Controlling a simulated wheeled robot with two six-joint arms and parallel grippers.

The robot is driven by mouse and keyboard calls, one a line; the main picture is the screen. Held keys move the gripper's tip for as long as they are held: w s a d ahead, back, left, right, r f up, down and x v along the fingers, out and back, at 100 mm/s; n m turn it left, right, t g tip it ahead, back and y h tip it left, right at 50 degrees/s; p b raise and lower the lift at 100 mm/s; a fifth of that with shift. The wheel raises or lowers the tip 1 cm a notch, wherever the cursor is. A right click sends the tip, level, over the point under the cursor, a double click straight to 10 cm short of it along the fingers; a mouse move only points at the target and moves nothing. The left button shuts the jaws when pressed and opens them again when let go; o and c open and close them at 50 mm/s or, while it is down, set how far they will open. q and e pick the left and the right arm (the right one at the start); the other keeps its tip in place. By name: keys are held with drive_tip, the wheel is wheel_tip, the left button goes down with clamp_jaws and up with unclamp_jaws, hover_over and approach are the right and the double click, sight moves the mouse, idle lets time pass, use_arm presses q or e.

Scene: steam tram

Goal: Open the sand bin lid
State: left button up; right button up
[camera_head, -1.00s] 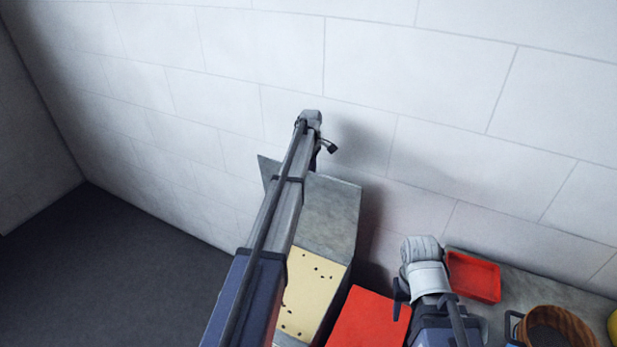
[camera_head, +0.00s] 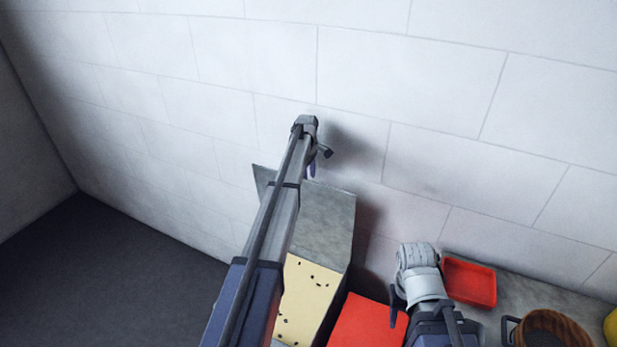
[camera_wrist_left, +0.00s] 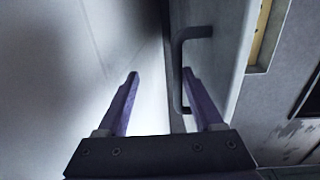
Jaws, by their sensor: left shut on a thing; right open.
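The sand bin shows in the head view with pale, dark-specked sand (camera_head: 308,292) uncovered. Its grey lid (camera_head: 325,222) stands raised behind the sand, on the wall side. My left arm crosses in front and hides part of it. My left gripper (camera_head: 318,160) is at the lid's far edge, by the wall. My right gripper (camera_head: 398,303) is open and empty beside the bin.
A red surface (camera_head: 368,325) lies right of the bin. A red tray (camera_head: 470,281) and a brown round tub (camera_head: 550,325) are on a grey ledge at lower right. A pale block wall (camera_head: 420,80) closes off the back. Dark floor (camera_head: 100,270) is clear at left.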

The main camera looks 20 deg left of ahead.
use_arm(q)
drive_tip(key=shift+w+d+r, duration=0.1)
drive_tip(key=shift+w, duration=0.05)
wheel_tip(320, 180, up, 8)
drive_tip(key=p, duration=0.8)
drive_tip(key=shift+s, duration=0.4)
drive_tip(key=shift+f, duration=0.2)
drive_tip(key=s+d+m, duration=0.5)
drive_tip(key=s+d, duration=0.1)
drive_tip(key=s, duration=0.6)
drive_tip(key=s+d+m, duration=0.5)
drive_tip(key=s+m, duration=0.1)
drive_tip(key=s, duration=0.6)
drive_tip(key=s+d+m, duration=0.5)
drive_tip(key=s+d, duration=0.1)
drive_tip(key=s, duration=0.6)
drive_tip(key=s+d+f+m+g+y+b, duration=0.1)
drive_tip(key=s+d+f+m+b, duration=0.3)
drive_tip(key=d, duration=0.7)
wheel_tip(320, 180, down, 3)
drive_tip(key=s+b, duration=0.2)
drive_tip(key=b, duration=0.1)
drive_tip(key=shift+m, duration=0.4)
